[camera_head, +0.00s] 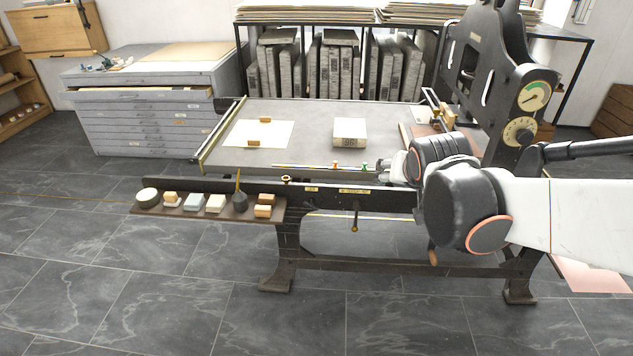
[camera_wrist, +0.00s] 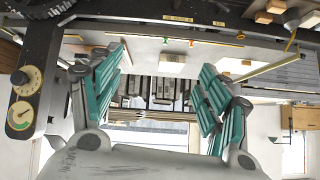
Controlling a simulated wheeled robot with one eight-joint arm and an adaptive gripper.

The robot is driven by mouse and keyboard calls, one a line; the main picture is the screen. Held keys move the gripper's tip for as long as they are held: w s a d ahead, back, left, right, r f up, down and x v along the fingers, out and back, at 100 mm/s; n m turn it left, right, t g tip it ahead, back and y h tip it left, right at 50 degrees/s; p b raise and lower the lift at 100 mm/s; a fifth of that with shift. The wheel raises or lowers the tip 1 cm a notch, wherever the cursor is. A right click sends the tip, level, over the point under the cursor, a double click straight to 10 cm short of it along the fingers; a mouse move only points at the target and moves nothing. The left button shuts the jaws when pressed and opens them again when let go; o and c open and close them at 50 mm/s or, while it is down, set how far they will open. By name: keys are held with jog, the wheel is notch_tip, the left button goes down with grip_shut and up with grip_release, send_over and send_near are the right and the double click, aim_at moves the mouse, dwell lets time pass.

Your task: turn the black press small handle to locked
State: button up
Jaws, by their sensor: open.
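The black press (camera_head: 400,265) stands across the middle of the head view, with its grey bed (camera_head: 310,120) on top. A small dark handle (camera_head: 354,218) with a brass-coloured end hangs down from the middle of its front rail. A red marker (camera_head: 335,165) and a green marker (camera_head: 365,165) stand along the bed's near edge. They also show in the wrist view as red (camera_wrist: 191,42) and green (camera_wrist: 165,40). My gripper (camera_wrist: 162,88) is open and empty, its teal fingers spread wide. In the head view my arm hides most of it, near the bed's right end.
A side shelf (camera_head: 218,213) at the press's left carries blocks and a dark pot. A pale block (camera_head: 349,132) and a white sheet (camera_head: 262,136) lie on the bed. Two dials (camera_head: 535,95) sit on the right upright. The floor (camera_head: 150,300) in front is clear.

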jog(key=w+a+f+t, duration=0.1)
jog(key=w+a+f, duration=0.3)
jog(key=w, duration=0.2)
jog(key=w+a+f+m+t+y+p, duration=0.1)
jog(key=w+a+f, duration=0.2)
jog(key=w+f, duration=0.3)
jog(key=w+a+f+t, duration=0.1)
jog(key=w+a+f, duration=0.25)
jog(key=w, duration=0.35)
jog(key=m+t+y+b, duration=0.1)
jog(key=t+y+b, duration=0.1)
send_near(311, 206)
jog(key=x, duration=0.9)
jog(key=shift+f, duration=0.2)
jog(key=shift+b+x, duration=0.35)
jog(key=shift+x, duration=0.45)
jog(key=shift+r, duration=0.15)
jog(key=shift+g, duration=0.3)
jog(key=c, duration=1.1)
